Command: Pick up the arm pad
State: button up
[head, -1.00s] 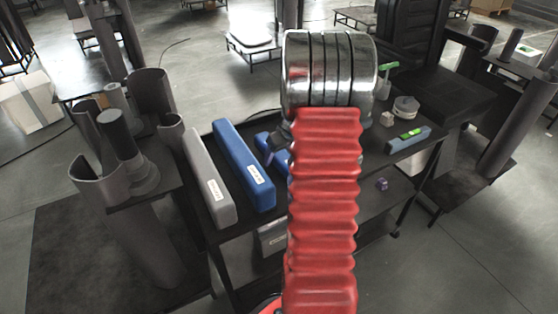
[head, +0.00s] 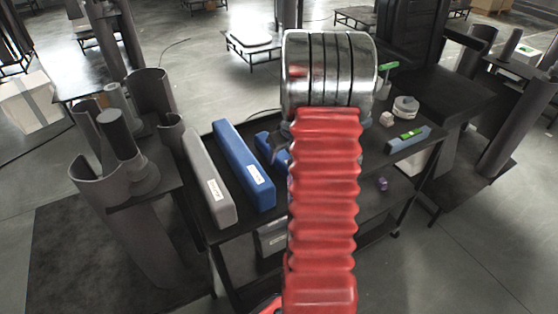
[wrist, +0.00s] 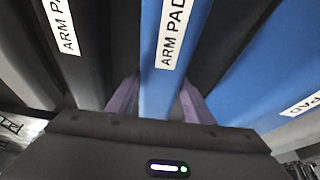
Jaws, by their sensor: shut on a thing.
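In the wrist view, my gripper (wrist: 158,92) has its two purple fingers on either side of a blue arm pad (wrist: 164,85) with a white "ARM PAD" label, shut on it. The pad runs away from me between the fingers. In the head view, a long blue pad (head: 243,165) lies on the dark table, and part of another blue pad (head: 266,141) shows beside my arm. My red arm hides most of that area and the fingers. I cannot tell whether the held pad is clear of its support.
A grey labelled pad (head: 209,180) lies left of the long blue pad. In the wrist view, another labelled pad is on the left and a blue one (wrist: 255,90) on the right, both close. A blue-grey block (head: 408,140) and a white round item (head: 405,107) sit at the table's right.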

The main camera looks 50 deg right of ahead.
aim_at(280, 153)
jog(key=c, duration=0.6)
jog(key=shift+r, duration=0.1)
notch_tip(280, 153, up, 10)
jog(key=shift+f, duration=0.1)
dwell(0.3)
dwell(0.5)
jog(key=shift+r, duration=1.75)
jog(key=shift+m, duration=0.3)
